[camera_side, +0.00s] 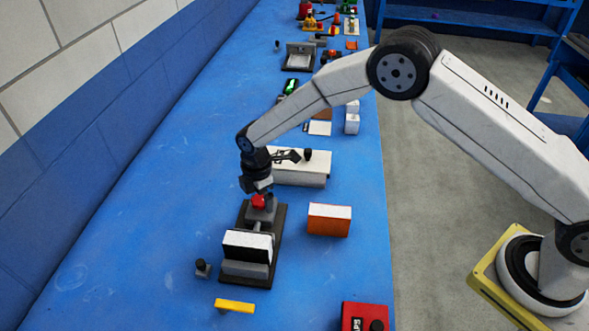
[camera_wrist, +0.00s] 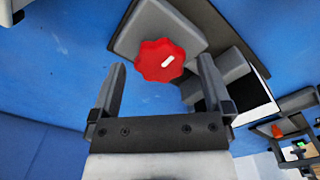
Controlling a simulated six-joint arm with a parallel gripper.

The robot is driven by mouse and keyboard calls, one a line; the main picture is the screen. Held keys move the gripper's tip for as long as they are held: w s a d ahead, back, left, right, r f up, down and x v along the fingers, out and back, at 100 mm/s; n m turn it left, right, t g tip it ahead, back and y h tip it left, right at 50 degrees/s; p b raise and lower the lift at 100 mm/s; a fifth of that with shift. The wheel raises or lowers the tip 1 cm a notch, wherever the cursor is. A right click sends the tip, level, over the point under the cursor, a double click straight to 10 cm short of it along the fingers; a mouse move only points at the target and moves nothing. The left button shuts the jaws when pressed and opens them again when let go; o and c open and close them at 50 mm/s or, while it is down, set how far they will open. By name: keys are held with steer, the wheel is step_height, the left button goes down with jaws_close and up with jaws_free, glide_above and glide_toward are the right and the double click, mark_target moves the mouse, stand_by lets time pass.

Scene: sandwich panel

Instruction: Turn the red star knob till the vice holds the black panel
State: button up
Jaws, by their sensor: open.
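The red star knob (camera_side: 258,201) sits at the far end of the grey vice (camera_side: 262,215), which stands on a dark base. In the wrist view the knob (camera_wrist: 158,61) shows a short white mark on its face. My gripper (camera_side: 259,186) points down just over the knob. In the wrist view its two fingers (camera_wrist: 162,66) are open, one either side of the knob with blue gaps between; I cannot tell how deep the fingertips reach. The black panel (camera_side: 247,246), with a white top, stands upright at the vice's near end. Its jaw contact is unclear.
An orange block with a white top (camera_side: 329,219) stands right of the vice. A white box (camera_side: 302,168) is behind it. A small black knob (camera_side: 203,268), a yellow bar (camera_side: 235,306) and a red box (camera_side: 365,317) lie nearer. The left of the blue table is clear.

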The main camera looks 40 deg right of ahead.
steer(key=shift+f, duration=0.25)
steer(key=c, duration=1.2)
steer(key=shift+o, duration=0.2)
